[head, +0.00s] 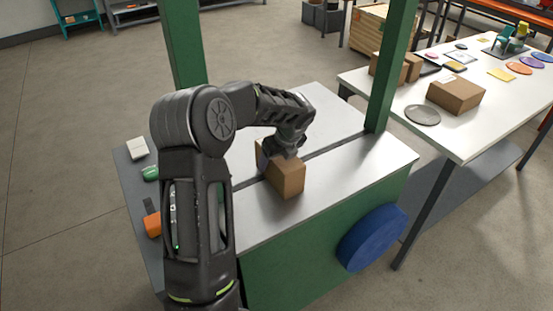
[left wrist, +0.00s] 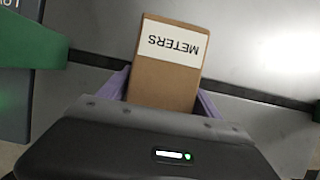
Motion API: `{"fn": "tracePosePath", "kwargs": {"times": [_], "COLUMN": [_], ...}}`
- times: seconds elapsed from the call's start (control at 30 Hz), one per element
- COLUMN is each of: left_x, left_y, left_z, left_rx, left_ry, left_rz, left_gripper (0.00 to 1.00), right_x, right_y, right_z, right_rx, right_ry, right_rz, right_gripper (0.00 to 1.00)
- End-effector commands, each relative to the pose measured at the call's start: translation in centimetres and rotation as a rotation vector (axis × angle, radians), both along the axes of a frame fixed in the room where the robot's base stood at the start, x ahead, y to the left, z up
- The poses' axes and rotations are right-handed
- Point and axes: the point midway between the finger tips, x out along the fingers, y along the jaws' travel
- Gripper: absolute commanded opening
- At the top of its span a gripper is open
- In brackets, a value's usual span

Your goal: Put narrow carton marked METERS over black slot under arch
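The narrow brown carton (head: 289,178) is at the black slot (head: 335,143) in the light top of the green skid, under the green arch. In the left wrist view its white label reads METERS, upside down, on the carton (left wrist: 165,85). The slot (left wrist: 262,97) runs out from behind the carton on both sides. My left gripper (head: 283,150) is above the carton. Its purple fingers (left wrist: 162,100) lie against both sides of it and look closed on it. Whether the carton's base touches the surface is hard to tell. My right gripper is in neither view.
Green arch posts (head: 397,60) stand at the right and left (head: 182,45) of the slot. A blue round wheel (head: 372,237) is on the skid's side. Small items, one orange (head: 153,224), lie on the left ledge. A white table (head: 480,120) with cartons and discs stands right.

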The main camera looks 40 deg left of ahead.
Motion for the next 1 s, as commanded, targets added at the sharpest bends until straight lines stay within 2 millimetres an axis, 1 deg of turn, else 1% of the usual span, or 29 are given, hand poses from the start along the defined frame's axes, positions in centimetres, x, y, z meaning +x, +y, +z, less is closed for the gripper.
{"fn": "tracePosePath", "kwargs": {"times": [0.03,0.13,0.17,0.4,0.57,0.67,0.77,1.0], "left_x": [0.0,0.0,0.0,0.0,0.0,-0.1,-0.3,-0.9], "left_y": [0.0,0.0,0.0,0.0,-0.2,-0.7,-1.4,-3.2], "left_z": [0.0,0.0,0.0,0.1,0.9,2.1,3.8,8.5], "left_rx": [0.0,0.0,0.0,0.0,0.0,0.001,0.001,0.001], "left_ry": [0.0,0.0,0.0,0.0,-0.002,-0.003,-0.004,-0.006], "left_rz": [0.0,0.0,0.0,0.0,0.0,0.0,-0.002,-0.001], "left_gripper": [0.78,0.87,0.87,0.87,0.87,0.87,0.87,0.87], "right_x": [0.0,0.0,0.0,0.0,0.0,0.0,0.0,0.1], "right_y": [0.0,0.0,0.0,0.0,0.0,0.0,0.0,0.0], "right_z": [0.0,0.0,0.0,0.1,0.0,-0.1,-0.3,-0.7], "right_rx": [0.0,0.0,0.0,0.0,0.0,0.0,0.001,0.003], "right_ry": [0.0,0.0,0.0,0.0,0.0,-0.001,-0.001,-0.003], "right_rz": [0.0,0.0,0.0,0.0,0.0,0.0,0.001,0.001], "right_gripper": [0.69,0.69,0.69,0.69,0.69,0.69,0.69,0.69]}}
